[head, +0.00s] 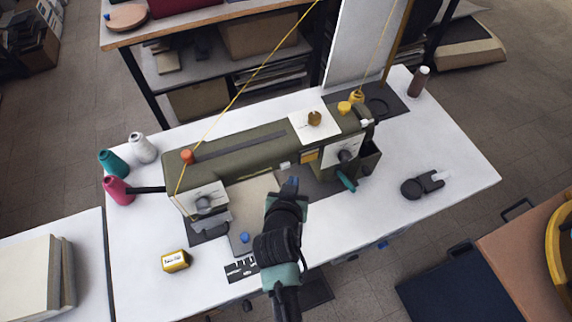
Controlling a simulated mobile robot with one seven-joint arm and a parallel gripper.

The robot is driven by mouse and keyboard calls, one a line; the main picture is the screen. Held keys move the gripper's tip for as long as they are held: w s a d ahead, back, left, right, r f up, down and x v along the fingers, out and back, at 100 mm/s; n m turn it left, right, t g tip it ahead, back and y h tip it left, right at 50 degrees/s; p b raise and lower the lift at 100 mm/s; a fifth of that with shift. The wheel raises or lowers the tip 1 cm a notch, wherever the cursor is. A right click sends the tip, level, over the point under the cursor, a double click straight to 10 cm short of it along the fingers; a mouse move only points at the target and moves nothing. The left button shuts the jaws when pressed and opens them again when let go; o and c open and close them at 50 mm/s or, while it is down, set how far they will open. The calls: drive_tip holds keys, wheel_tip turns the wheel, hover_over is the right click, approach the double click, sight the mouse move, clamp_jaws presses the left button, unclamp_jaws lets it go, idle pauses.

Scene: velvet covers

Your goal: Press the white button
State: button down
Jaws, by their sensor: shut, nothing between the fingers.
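An olive-green sewing machine (235,150) stands on the white table (440,150). A small white piece (285,166) shows low on the front of its long arm, and it looks like the white button; it is too small to be sure. My arm reaches up from the bottom of the view. My gripper (291,184) is just below and in front of that white piece, with its fingers shut and empty. I cannot tell whether the fingertips touch the machine. My arm hides part of the table and of the machine's bed.
Teal, grey and pink thread spools (117,190) stand at the left. A yellow box (176,261) lies at the front left. A yellow thread runs overhead. The table's right side is mostly clear.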

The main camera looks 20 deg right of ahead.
drive_tip(key=s+p, duration=0.1)
drive_tip(key=s, duration=0.3)
drive_tip(key=shift+s+d, duration=0.1)
drive_tip(key=shift+s, duration=0.2)
drive_tip(key=shift+w+r, duration=0.1)
drive_tip(key=w+a+r+n+t, duration=0.1)
drive_tip(key=w+a+r+t, duration=0.2)
drive_tip(key=r, duration=0.8)
drive_tip(key=w+a+r+t+y, duration=0.1)
drive_tip(key=w+r+t, duration=0.3)
drive_tip(key=r, duration=0.8)
drive_tip(key=w+a+r+n+t, duration=0.15)
drive_tip(key=w+r, duration=0.35)
drive_tip(key=r, duration=0.6)
drive_tip(key=s+a+r+n+t+y, duration=0.1)
drive_tip(key=s+a+r+t, duration=0.1)
drive_tip(key=r, duration=0.8)
drive_tip(key=s+a+r+n+t+y+b, duration=0.1)
drive_tip(key=s+a+r+t, duration=0.2)
drive_tip(key=s+r, duration=0.4)
drive_tip(key=s+a+r+n+t+y, duration=0.1)
drive_tip(key=s+a+r+t+y, duration=0.1)
drive_tip(key=r, duration=1.2)
drive_tip(key=s+a+t, duration=0.1)
drive_tip(key=s+t, duration=0.1)
drive_tip(key=s, duration=0.1)
drive_tip(key=shift+s+a+r, duration=0.15)
drive_tip(key=shift+s, duration=0.05)
drive_tip(key=shift+t, duration=0.25)
